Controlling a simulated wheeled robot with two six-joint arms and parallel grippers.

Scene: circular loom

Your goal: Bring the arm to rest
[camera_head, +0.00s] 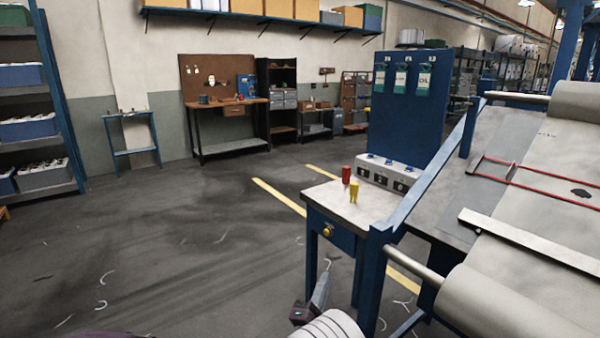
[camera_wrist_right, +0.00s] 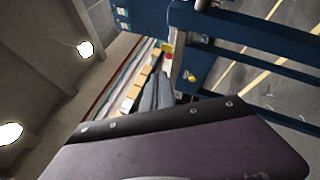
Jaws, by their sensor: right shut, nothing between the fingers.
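My right gripper (camera_head: 323,283) shows low in the head view, its grey fingers pointing up beside the front legs of the small blue-framed table (camera_head: 328,205). In the right wrist view the right gripper's fingers (camera_wrist_right: 157,80) lie together, shut and empty. The table and its blue frame also show at the upper right of the wrist view. My left gripper is not in view; only a dark rounded piece shows at the bottom left edge of the head view.
A red spool (camera_head: 346,174) and a yellow one (camera_head: 354,191) stand on the table, by a grey socket box (camera_head: 388,174). The loom with its pale cloth roll (camera_head: 500,300) fills the right. The floor (camera_head: 170,240) to the left is open. A blue shelf (camera_head: 70,120) stands far left.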

